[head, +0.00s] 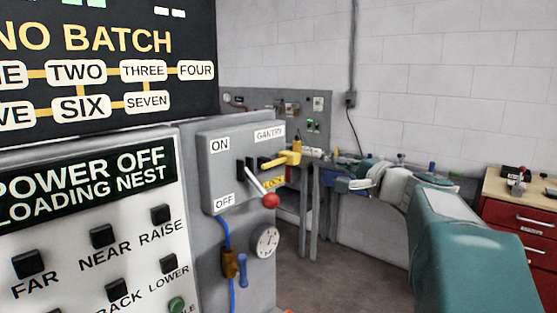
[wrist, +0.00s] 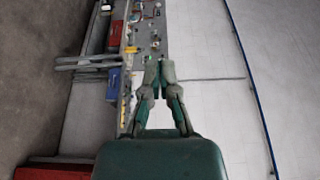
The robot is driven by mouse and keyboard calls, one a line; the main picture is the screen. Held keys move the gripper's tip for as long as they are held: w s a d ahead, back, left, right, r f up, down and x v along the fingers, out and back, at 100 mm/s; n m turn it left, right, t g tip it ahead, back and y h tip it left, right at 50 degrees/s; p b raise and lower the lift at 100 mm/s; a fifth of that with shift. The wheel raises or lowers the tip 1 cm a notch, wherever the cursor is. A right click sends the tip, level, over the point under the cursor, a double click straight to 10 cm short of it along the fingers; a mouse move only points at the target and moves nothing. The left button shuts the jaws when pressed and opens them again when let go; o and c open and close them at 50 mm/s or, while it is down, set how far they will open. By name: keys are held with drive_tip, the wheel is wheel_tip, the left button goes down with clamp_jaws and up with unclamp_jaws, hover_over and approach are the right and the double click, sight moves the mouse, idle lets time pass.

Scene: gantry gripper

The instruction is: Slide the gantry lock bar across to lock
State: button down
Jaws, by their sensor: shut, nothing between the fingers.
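The yellow gantry lock bar (head: 281,160) sticks out of the grey switch box (head: 222,170) in the head view, under the "GANTRY" label. A yellow "LOCK" label (head: 274,182) is below it, partly behind the lever. A pale lever with a red knob (head: 270,201) slants down to the right, in front of and below the bar. My gripper (wrist: 158,72) shows in the wrist view with its fingers together and nothing between them. In the head view my arm reaches in from the lower right, and its end is right of the bar, apart from it. I cannot make out the bar in the wrist view.
A button panel (head: 95,235) and a dark status board (head: 105,55) fill the left. A round gauge (head: 265,241) and a blue cable hang below the switch box. A workbench stands behind, and a red drawer cabinet (head: 520,235) at the right. Open floor lies between.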

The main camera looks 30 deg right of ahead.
sight(287, 160)
drive_tip(key=w, duration=0.9)
drive_tip(key=shift+s+a, duration=0.2)
drive_tip(key=shift+a, duration=0.9)
drive_tip(key=shift+s+a, duration=0.2)
drive_tip(key=shift+a, duration=0.9)
drive_tip(key=shift+d, duration=0.1)
drive_tip(key=a, duration=0.1)
drive_tip(key=s+a, duration=0.1)
drive_tip(key=a, duration=0.2)
drive_tip(key=shift+s+a, duration=0.3)
drive_tip(key=shift+a, duration=0.05)
drive_tip(key=shift+d, duration=0.2)
